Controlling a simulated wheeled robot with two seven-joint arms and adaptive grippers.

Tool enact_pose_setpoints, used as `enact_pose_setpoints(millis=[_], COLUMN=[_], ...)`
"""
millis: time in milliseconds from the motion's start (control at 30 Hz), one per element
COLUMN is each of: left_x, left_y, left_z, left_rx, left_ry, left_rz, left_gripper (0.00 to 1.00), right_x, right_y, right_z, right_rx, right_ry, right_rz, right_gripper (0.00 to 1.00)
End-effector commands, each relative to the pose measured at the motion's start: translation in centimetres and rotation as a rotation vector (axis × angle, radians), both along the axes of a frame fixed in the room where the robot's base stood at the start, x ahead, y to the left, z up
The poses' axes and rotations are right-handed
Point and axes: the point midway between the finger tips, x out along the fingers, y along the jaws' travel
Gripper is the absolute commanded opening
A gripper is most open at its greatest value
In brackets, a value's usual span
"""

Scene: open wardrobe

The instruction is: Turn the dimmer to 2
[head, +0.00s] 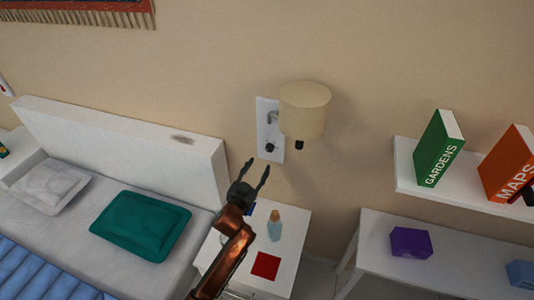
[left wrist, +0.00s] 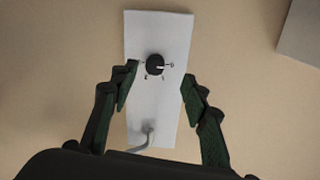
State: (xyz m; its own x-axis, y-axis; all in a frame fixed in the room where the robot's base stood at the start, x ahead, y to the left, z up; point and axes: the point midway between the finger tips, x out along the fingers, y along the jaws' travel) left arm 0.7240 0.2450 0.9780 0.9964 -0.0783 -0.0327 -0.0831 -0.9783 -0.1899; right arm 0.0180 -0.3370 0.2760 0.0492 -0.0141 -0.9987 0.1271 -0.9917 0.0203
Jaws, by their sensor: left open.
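The dimmer (head: 270,147) is a small dark round knob low on a white wall plate (head: 263,112), under a cream lamp shade (head: 305,108). In the left wrist view the dimmer knob (left wrist: 155,65) has a light pointer line and small marks around it, too small to read surely; the line points toward the right. My left gripper (head: 256,172) is open and empty, below and left of the knob in the head view. In the left wrist view its fingers (left wrist: 158,82) stand apart on both sides of the plate, with the knob between them, not gripped.
A white nightstand (head: 288,240) with a bottle (head: 275,226) and a red item (head: 265,265) stands below. A bed (head: 110,245) is at the left. A shelf (head: 403,165) with books is at the right.

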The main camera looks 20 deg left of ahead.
Motion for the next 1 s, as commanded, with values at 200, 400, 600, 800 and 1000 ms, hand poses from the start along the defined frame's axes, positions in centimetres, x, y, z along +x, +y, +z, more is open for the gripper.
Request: enact_pose_setpoints(millis=[200,400,600,800,1000], left_x=[2.4,5.6,7.8,8.4,8.4], left_y=[-0.9,-1.2,-1.4,-1.4,-1.4], left_z=[1.3,1.3,1.2,1.2,1.2], left_rx=[0.003,0.003,0.002,0.001,0.001], left_ry=[-0.036,-0.035,-0.033,-0.031,-0.031], left_rz=[-0.018,-0.017,-0.018,-0.017,-0.017], left_gripper=[0.42,0.42,0.42,0.42,0.40], right_x=[0.0,-0.2,-0.3,-0.3,-0.3], right_y=[0.0,-0.2,-0.4,-0.6,-0.6], right_z=[-0.3,-0.8,-1.2,-1.2,-1.2], right_rx=[0.000,-0.002,-0.005,-0.006,-0.006], right_ry=[0.001,0.004,0.005,0.005,0.005], right_rz=[0.001,0.001,0.002,0.003,0.002], right_gripper=[0.00,0.00,0.00,0.00,0.00])
